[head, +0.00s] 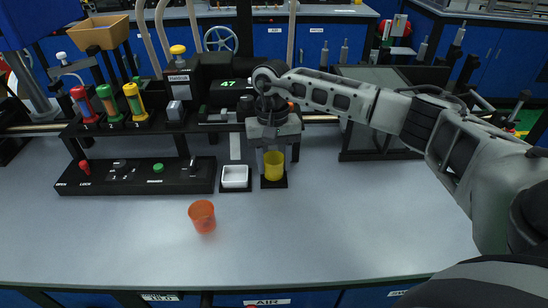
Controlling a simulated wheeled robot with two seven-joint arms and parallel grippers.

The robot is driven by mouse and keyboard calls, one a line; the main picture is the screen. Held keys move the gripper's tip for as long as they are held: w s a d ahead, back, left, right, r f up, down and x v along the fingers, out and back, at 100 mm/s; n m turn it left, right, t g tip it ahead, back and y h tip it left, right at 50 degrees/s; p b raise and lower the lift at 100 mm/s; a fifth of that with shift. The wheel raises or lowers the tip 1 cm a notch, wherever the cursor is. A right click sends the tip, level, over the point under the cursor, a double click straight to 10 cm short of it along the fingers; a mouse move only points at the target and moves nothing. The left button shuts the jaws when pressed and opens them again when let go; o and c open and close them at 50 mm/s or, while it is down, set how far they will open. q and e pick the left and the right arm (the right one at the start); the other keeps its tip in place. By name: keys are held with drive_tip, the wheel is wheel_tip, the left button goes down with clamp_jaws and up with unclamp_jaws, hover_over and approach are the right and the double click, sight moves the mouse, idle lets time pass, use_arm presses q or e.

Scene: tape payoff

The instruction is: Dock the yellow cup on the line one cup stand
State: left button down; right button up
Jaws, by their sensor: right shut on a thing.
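The yellow cup (274,168) is upright at a small black stand (273,183) on the bench, right of a white square dish. My right gripper (274,152) comes down from above and is shut on the yellow cup, with its fingers at the cup's upper part. The cup's base is at the stand, though I cannot tell whether it rests fully on it. My left gripper is not in the view.
An orange cup (202,216) stands on the open bench, front left. The white dish (235,176) sits close left of the stand. A black control panel (135,177) and coloured levers (107,103) are at left. The bench front is mostly clear.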

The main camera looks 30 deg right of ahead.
idle(0.3)
drive_tip(key=shift+s, duration=0.1)
idle(0.8)
drive_tip(key=shift+b, duration=0.4)
drive_tip(key=shift+f, duration=0.1)
drive_tip(key=shift+f+b, duration=0.5)
drive_tip(key=o, duration=0.7)
